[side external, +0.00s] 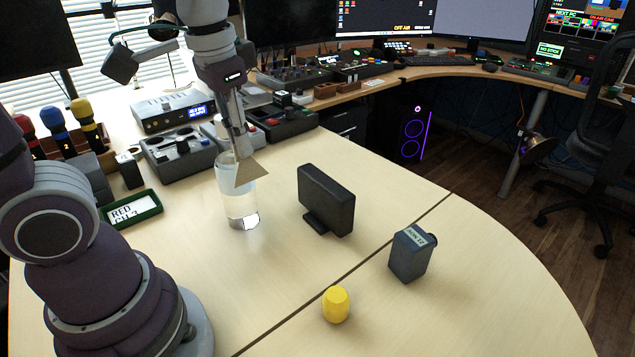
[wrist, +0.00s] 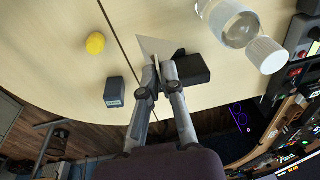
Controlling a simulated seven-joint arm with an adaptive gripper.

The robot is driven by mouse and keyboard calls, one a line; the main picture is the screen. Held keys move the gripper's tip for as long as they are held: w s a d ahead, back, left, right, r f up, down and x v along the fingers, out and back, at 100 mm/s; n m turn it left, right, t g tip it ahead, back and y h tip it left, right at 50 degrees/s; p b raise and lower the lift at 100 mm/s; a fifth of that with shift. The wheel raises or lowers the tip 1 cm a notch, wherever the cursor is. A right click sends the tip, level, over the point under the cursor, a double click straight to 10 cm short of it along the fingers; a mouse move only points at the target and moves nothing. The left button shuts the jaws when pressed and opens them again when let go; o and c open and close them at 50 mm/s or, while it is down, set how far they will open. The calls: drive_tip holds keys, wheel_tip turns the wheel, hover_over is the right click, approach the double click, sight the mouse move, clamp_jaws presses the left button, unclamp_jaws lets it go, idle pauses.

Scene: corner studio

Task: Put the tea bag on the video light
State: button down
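The tea bag is a flat, pale beige triangular piece (side external: 249,173); it also shows in the wrist view (wrist: 155,47). My gripper (side external: 240,156) is shut on one edge of it and holds it above the table; its fingertips show in the wrist view (wrist: 161,68). The black upright panel on a small foot, which looks like the video light (side external: 326,198), stands on the table to the right of my gripper. In the wrist view the video light (wrist: 193,69) is partly hidden behind the tea bag and fingers. The tea bag appears apart from it.
A clear bottle (side external: 240,208) stands close behind the tea bag in the side view. A dark grey labelled box (side external: 410,255) and a yellow object (side external: 336,304) stand toward the front right. A green-framed sign (side external: 132,208) and control units (side external: 180,153) lie left. The table front is mostly clear.

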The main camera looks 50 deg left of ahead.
sight(242, 163)
wheel_tip(242, 163, down, 4)
drive_tip(key=shift+r, duration=0.2)
drive_tip(key=shift+w+f, duration=0.15)
drive_tip(key=shift+f, duration=0.05)
drive_tip(key=w, duration=0.5)
drive_tip(key=w+a+f, duration=0.1)
drive_tip(key=w, duration=0.4)
drive_tip(key=w+a, duration=0.1)
drive_tip(key=w, duration=0.4)
drive_tip(key=shift+w+f, duration=0.15)
drive_tip(key=shift+f, duration=0.15)
drive_tip(key=shift+w+f, duration=0.15)
drive_tip(key=shift+f, duration=1.6)
drive_tip(key=shift+f, duration=0.1)
drive_tip(key=c, duration=1.2)
unclamp_jaws()
drive_tip(key=shift+c, duration=0.2)
